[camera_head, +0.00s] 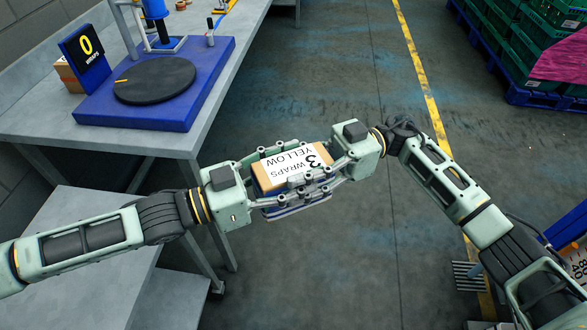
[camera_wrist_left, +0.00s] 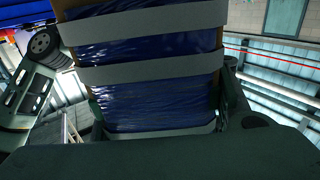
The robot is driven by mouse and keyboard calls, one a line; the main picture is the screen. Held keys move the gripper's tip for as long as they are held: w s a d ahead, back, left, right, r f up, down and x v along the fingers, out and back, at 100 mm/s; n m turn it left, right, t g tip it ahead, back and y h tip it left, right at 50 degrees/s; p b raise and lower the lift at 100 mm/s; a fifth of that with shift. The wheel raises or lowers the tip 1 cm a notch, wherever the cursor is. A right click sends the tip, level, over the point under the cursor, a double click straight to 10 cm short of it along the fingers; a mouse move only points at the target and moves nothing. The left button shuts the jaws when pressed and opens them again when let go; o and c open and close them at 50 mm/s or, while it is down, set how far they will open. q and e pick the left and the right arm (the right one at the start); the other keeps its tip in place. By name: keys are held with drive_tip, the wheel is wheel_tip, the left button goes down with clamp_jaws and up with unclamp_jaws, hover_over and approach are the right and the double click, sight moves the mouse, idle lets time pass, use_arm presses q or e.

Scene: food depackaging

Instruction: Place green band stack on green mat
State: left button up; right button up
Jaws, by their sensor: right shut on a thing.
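A carton-topped package (camera_head: 275,177) labelled "3 WRAPS YELLOW" is held in the air between my two grippers in the head view. Its lower part is dark blue wrap with grey bands, filling the left wrist view (camera_wrist_left: 150,55). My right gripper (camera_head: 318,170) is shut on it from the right. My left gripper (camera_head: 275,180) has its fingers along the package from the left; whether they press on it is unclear. I cannot make out a green band stack or a green mat.
A grey workbench (camera_head: 30,115) at upper left carries a blue turntable unit (camera_head: 200,90) with a black disc (camera_head: 155,81) and a "0 WRAPS" sign (camera_head: 84,47). Green crates (camera_head: 510,50) stand on a blue pallet (camera_head: 535,98) at upper right. A lower grey table (camera_head: 75,215) is at left. Open floor lies behind the package.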

use_arm(q)
drive_tip(key=o, duration=0.5)
use_arm(e)
drive_tip(key=shift+r, duration=0.1)
use_arm(q)
drive_tip(key=shift+a, duration=0.1)
